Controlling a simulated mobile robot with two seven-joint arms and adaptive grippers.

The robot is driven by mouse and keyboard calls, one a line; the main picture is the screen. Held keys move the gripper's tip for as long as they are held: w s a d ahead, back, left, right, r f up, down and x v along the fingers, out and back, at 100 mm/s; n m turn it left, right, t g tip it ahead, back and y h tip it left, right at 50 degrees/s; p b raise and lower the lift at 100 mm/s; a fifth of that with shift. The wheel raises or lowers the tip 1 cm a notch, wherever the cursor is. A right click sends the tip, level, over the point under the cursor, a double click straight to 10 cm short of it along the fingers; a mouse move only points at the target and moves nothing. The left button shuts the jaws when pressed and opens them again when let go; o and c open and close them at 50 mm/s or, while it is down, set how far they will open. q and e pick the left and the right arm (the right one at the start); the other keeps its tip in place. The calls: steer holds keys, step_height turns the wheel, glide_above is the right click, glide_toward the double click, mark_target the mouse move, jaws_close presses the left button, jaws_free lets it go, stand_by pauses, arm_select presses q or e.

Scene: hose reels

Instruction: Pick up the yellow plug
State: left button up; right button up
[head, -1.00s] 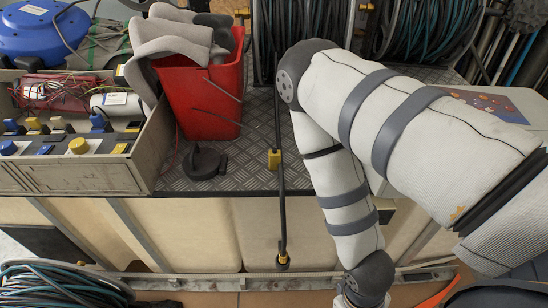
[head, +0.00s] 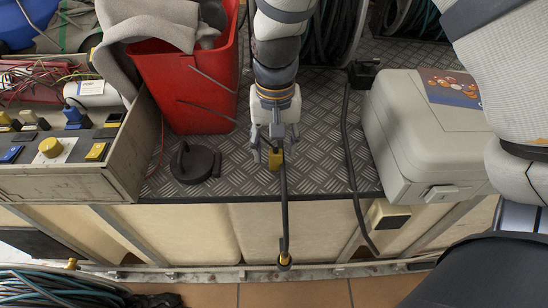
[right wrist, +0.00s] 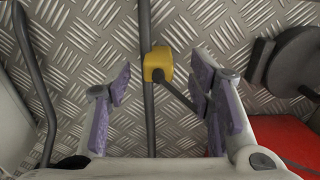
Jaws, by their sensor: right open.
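A yellow plug (head: 274,161) with a dark cable sits on the metal tread-plate top, near its front edge. It also shows in the right wrist view (right wrist: 158,64), just beyond the fingertips. My right gripper (head: 274,148) is open above the plug, its fingers spread to either side of it. In the right wrist view the purple-padded fingers (right wrist: 160,88) stand apart with nothing between their pads. A dark cable runs past the plug. A second yellow piece (head: 284,262) hangs at the cable's low end over the front. My left gripper is not in view.
A red bucket (head: 190,95) with grey cloth and a round black object (head: 194,163) stand left of my right gripper. A grey case (head: 420,135) stands right. A control box (head: 70,180) is at far left.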

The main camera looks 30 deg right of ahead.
mark_target(276, 152)
step_height(276, 152, down, 4)
steer(key=shift+d+r, duration=0.1)
steer(key=shift+r, duration=0.1)
jaws_close()
